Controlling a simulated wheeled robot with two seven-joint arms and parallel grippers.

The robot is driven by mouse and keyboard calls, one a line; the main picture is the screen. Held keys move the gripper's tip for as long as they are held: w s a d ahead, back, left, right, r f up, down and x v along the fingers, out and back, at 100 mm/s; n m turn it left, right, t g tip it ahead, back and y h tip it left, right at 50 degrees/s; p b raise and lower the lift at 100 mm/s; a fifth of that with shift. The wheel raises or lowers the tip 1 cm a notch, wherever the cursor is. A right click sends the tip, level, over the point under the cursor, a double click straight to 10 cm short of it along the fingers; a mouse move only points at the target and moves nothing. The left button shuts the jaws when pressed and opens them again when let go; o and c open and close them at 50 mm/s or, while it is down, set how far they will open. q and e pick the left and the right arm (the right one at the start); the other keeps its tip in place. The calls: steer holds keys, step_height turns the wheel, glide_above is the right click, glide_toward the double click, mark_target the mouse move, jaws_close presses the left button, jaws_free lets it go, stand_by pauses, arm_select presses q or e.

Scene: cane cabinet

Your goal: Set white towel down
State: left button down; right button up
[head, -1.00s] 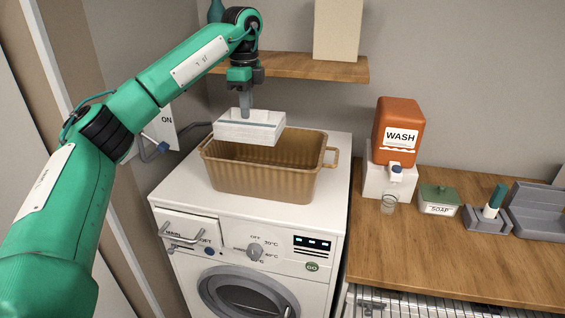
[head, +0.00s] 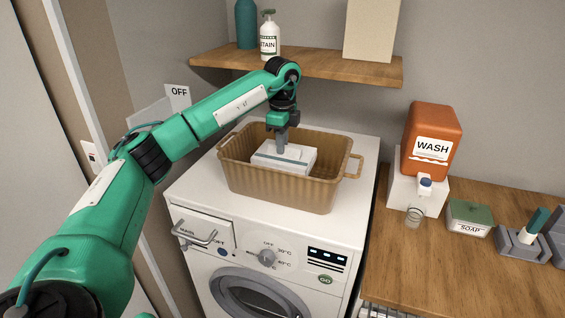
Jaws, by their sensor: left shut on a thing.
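The white towel (head: 297,157) is a folded block with a grey-blue stripe. It is inside the brown ribbed basket (head: 275,188), below the level of its back rim. My left gripper (head: 281,147) points down into the basket and is shut on the towel. The front wall hides the towel's lower part, so I cannot tell whether it touches the basket floor. The basket stands on top of the white washing machine (head: 205,190). My right gripper is not in view.
A wooden shelf (head: 310,65) with a teal bottle, a STAIN bottle (head: 269,38) and a beige box hangs behind. Right of the washer, a wooden counter (head: 440,270) holds an orange WASH jug (head: 431,140), a glass and a soap box (head: 469,217).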

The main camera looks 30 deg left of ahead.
mark_target(282, 164)
arm_select(q)
step_height(282, 164, down, 3)
steer(key=shift+r, duration=0.15)
steer(key=shift+f+p, duration=0.35)
steer(key=shift+f, duration=0.15)
step_height(282, 164, down, 3)
steer(key=shift+f+p, duration=0.2)
steer(key=shift+p, duration=0.35)
steer(key=shift+f, duration=0.25)
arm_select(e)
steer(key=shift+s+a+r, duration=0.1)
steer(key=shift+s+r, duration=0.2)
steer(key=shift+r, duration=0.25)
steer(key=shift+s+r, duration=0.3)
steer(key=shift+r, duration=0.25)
arm_select(q)
steer(key=c, duration=1.4)
jaws_free()
steer(key=shift+f, duration=0.15)
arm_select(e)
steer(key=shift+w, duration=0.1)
